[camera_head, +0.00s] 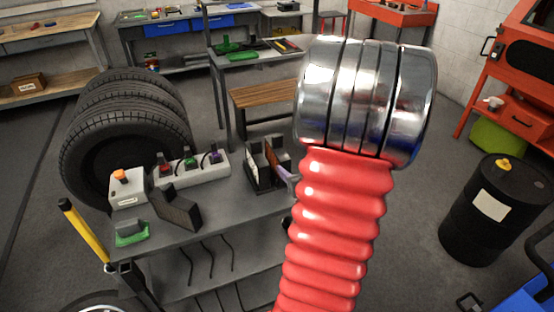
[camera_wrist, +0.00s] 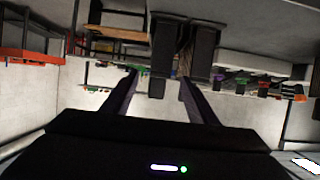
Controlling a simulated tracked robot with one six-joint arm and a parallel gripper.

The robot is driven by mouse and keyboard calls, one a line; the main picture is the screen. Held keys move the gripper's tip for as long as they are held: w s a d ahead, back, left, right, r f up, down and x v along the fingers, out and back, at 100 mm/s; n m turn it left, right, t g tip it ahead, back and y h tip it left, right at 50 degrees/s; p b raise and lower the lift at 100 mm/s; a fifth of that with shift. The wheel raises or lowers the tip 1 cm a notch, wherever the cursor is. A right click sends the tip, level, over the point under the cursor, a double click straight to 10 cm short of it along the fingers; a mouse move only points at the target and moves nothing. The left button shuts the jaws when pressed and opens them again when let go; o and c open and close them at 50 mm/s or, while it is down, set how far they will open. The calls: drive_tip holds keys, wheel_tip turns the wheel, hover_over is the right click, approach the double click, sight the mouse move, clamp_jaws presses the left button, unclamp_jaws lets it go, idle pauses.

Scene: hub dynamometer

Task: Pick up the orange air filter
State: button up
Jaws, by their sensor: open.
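A thin brownish-orange panel, which looks like the orange air filter (camera_head: 272,158), stands upright in a black slotted holder (camera_head: 263,186) on the grey workbench in the head view. A white panel stands to its left in the same holder. My gripper (camera_wrist: 158,78) is open in the wrist view, its two dark purple fingers spread apart with nothing visibly held. In the head view a purple finger shows just right of the holder; the rest of the gripper is hidden behind my arm. In the wrist view the filter cannot be made out clearly; dark upright shapes stand beyond the fingers.
On the workbench (camera_head: 220,205), a control box with coloured knobs (camera_head: 190,168), a grey box with an orange button (camera_head: 127,188) and a green-based item (camera_head: 131,233) sit left of the holder. Tyres (camera_head: 120,135) stand behind. A black drum (camera_head: 490,210) stands at right.

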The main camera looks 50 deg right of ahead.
sight(277, 135)
drive_tip(key=shift+x, duration=4.35)
drive_tip(key=shift+x, duration=2.65)
drive_tip(key=shift+a, duration=0.15)
drive_tip(key=shift+c, duration=0.5)
drive_tip(key=shift+r, duration=0.1)
drive_tip(key=c, duration=1.2)
drive_tip(key=shift+r, duration=5)
